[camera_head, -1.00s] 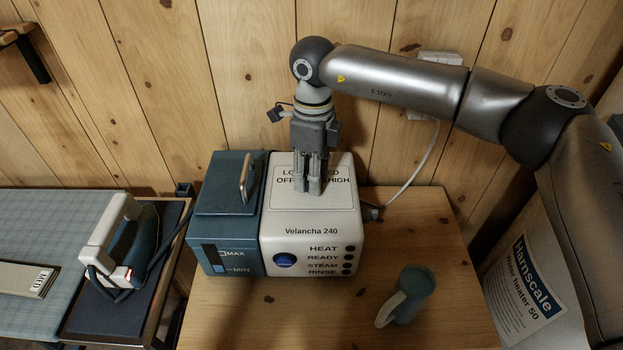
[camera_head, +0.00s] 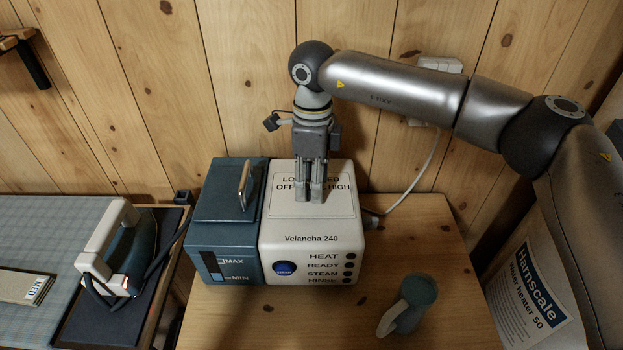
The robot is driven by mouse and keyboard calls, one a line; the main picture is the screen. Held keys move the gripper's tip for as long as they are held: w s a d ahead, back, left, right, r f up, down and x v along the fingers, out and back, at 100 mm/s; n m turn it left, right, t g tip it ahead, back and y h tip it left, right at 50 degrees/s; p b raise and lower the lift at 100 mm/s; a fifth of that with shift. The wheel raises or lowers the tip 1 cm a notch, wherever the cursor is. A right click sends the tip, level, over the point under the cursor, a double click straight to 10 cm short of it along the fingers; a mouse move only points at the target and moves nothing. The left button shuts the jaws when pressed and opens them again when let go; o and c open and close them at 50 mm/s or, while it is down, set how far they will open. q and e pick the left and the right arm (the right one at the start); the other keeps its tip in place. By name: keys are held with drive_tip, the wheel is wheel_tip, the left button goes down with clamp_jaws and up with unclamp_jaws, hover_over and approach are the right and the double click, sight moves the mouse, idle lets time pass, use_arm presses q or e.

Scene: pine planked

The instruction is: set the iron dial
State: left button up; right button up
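The steam station (camera_head: 311,262), marked Velancha 240, stands on a wooden table. The iron (camera_head: 115,250), white and teal, rests on a dark pad at the left. A pale card (camera_head: 22,287) there reads MED. My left gripper is not in view.
A teal water tank (camera_head: 222,230) with a handle adjoins the station's left side. A teal mug (camera_head: 409,305) stands at the table's front right. A cord runs from the station to a wall socket (camera_head: 440,66).

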drive_tip(key=shift+o, duration=0.6)
drive_tip(key=shift+r, duration=0.15)
wheel_tip(320, 180, up, 12)
drive_tip(key=shift+w, duration=0.3)
